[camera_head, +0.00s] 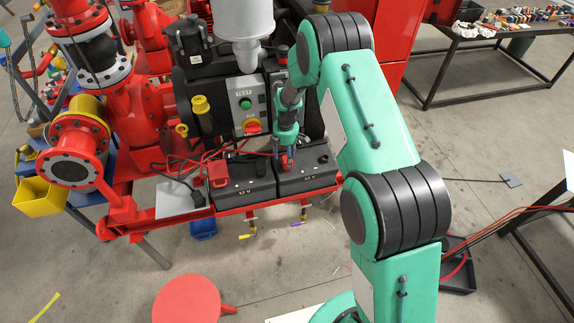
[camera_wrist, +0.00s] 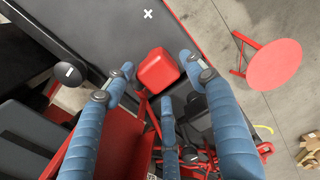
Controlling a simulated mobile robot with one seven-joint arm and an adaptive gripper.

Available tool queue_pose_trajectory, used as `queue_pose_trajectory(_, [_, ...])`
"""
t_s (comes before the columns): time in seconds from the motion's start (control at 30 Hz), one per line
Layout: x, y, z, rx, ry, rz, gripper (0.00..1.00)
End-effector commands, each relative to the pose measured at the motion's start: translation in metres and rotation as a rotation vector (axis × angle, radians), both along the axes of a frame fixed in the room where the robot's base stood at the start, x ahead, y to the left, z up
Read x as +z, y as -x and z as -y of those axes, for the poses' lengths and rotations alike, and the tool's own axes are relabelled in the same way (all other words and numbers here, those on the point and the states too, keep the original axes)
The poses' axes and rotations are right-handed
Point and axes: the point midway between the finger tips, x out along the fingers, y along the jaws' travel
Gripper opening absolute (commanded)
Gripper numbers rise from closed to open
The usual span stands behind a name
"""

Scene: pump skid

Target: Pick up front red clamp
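A red clamp (camera_head: 287,163) sits on top of the right black battery (camera_head: 306,172), just below my gripper (camera_head: 286,150) in the head view. In the wrist view a red block-shaped clamp head (camera_wrist: 157,71) shows between the tips of my blue gripper fingers (camera_wrist: 156,66), beside a white plus mark on the black battery top (camera_wrist: 115,30). The fingers stand apart on either side of it, and I see no clear contact. A second red clamp (camera_head: 218,173) is on the left battery (camera_head: 243,186), with red cable running behind it. The lower part of the near clamp is hidden.
A control box (camera_head: 249,105) with green and red buttons stands right behind the batteries. A red frame rail (camera_head: 165,218) runs along their front. A red round stool (camera_head: 187,300) stands on the floor in front. Pumps and red pipes crowd the left.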

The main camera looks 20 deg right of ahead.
Motion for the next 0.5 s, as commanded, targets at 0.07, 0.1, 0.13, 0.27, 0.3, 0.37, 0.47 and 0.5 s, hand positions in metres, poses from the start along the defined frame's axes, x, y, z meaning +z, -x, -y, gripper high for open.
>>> queue_pose_trajectory(0.07, [0.0000, 0.0000, 0.0000, 0.000, 0.000, 0.000, 0.35])
queue_pose_trajectory(0.1, [0.0000, 0.0001, -0.0001, 0.000, 0.000, 0.000, 0.27])
queue_pose_trajectory(0.13, [-0.0001, 0.0002, -0.0001, 0.000, 0.000, 0.000, 0.21])
queue_pose_trajectory(0.27, [-0.0001, 0.0002, -0.0002, 0.000, 0.000, -0.001, 0.06])
queue_pose_trajectory(0.3, [-0.0002, 0.0003, -0.0002, 0.000, 0.000, -0.001, 0.06])
queue_pose_trajectory(0.37, [-0.0003, 0.0005, -0.0003, 0.000, 0.000, -0.001, 0.06])
queue_pose_trajectory(0.47, [0.0000, 0.0006, -0.0004, 0.000, 0.000, -0.001, 0.06])
queue_pose_trajectory(0.5, [0.0005, 0.0007, -0.0004, 0.000, 0.000, -0.001, 0.06])
